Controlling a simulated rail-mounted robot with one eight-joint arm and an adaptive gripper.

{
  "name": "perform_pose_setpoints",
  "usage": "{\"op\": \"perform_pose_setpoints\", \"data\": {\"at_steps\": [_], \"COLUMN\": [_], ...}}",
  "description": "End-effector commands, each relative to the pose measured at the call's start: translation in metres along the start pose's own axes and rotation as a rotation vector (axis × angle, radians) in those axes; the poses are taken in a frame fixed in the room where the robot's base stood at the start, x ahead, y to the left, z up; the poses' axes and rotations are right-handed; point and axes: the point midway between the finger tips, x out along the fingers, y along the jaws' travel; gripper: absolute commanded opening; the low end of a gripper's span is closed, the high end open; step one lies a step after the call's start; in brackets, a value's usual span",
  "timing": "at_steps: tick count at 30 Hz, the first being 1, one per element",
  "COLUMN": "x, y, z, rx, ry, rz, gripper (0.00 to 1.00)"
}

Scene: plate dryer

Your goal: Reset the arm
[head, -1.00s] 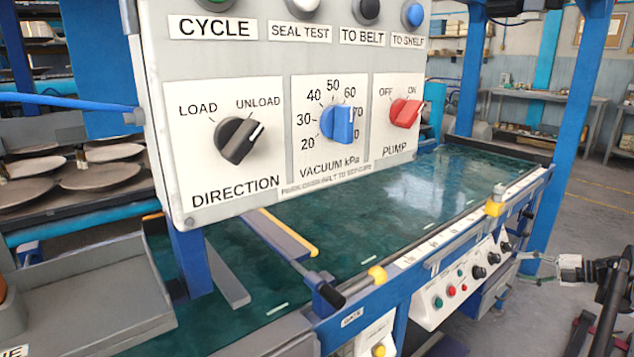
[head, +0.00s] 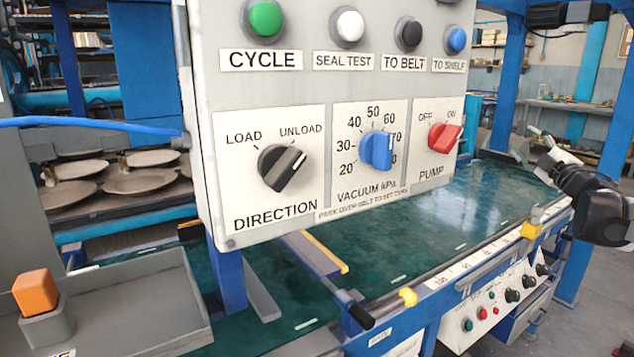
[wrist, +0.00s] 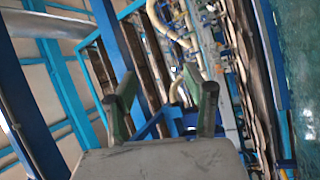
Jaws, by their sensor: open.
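My gripper (wrist: 163,84) shows in the wrist view with its two dark green fingers spread apart. Nothing is held between them. Beyond the fingers are blue frames, pale hoses and racks, with none touching the fingers that I can see. In the head view my dark arm is at the right edge, above the front side of the green belt (head: 440,225). Its end points left toward the far end of the belt, and the fingers are too small to tell apart there. The control panel (head: 215,165) hangs in front, left of the arm and apart from it.
The direction knob (head: 281,167) points toward UNLOAD, the blue vacuum knob (head: 377,151) near 70, and the red pump knob (head: 444,137) toward ON. An orange block (head: 36,292) sits on a grey tray at left. Blue posts (head: 590,170) stand near my arm.

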Motion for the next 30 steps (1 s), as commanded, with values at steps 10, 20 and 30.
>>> {"op": "perform_pose_setpoints", "data": {"at_steps": [10, 20, 30], "x": [-0.034, -0.113, -0.233], "y": [0.021, -0.02, -0.111], "z": [-0.084, -0.146, -0.212], "rx": [0.265, 0.546, 0.821], "ry": [-0.253, -0.505, -0.759], "rz": [0.077, 0.021, -0.177], "gripper": [0.48, 0.48, 0.48]}}
